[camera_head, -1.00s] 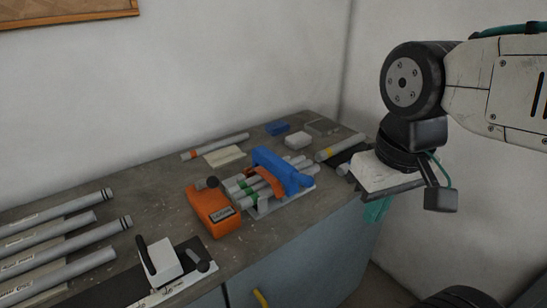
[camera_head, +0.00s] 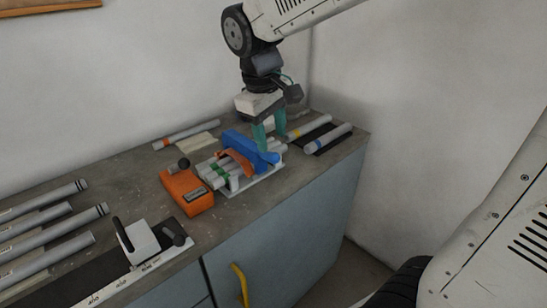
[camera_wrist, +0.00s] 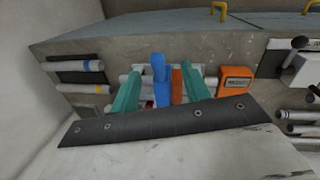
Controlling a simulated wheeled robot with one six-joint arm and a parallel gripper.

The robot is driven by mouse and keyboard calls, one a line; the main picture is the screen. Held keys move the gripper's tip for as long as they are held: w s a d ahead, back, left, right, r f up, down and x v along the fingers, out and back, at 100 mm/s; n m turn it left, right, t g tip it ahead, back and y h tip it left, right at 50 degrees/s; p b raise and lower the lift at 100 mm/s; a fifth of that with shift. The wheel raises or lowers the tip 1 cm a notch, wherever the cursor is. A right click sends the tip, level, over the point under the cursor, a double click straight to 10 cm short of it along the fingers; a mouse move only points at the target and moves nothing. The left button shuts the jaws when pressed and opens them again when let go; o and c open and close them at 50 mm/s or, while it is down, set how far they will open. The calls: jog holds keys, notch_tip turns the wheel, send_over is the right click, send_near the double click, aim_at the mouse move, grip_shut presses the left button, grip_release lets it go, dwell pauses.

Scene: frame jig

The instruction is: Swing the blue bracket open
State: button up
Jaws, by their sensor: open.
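The blue bracket (camera_head: 240,145) lies across several grey tubes in the white jig (camera_head: 262,184), beside an orange bracket (camera_head: 233,159) that also crosses the tubes. My gripper (camera_head: 270,138) points down with its teal fingers apart, at the far side of the blue bracket. In the wrist view the blue bracket (camera_wrist: 159,76) shows between the two fingers (camera_wrist: 160,70), with the orange bracket (camera_wrist: 178,86) close to the right finger. I cannot tell whether a finger touches the bracket. Nothing is held.
An orange box (camera_head: 186,192) with a dark knob stands left of the jig. Tubes on a dark mat (camera_head: 325,138) lie to the right. A clamp (camera_head: 140,240) on a ruled rail and more tubes are at the front left. The back wall is close behind.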

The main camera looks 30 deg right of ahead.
aim_at(273, 154)
jog(key=shift+n, duration=0.3)
jog(key=shift+w+d+f, duration=0.2)
jog(key=shift+w+f, duration=0.05)
jog(key=shift+f, duration=0.85)
jog(key=shift+w+d+f, duration=0.2)
jog(key=shift+w+f, duration=0.05)
jog(key=shift+f, duration=0.8)
jog(key=shift+w+d+f, duration=0.2)
jog(key=shift+w+f, duration=0.05)
jog(key=shift+f, duration=0.85)
grip_shut()
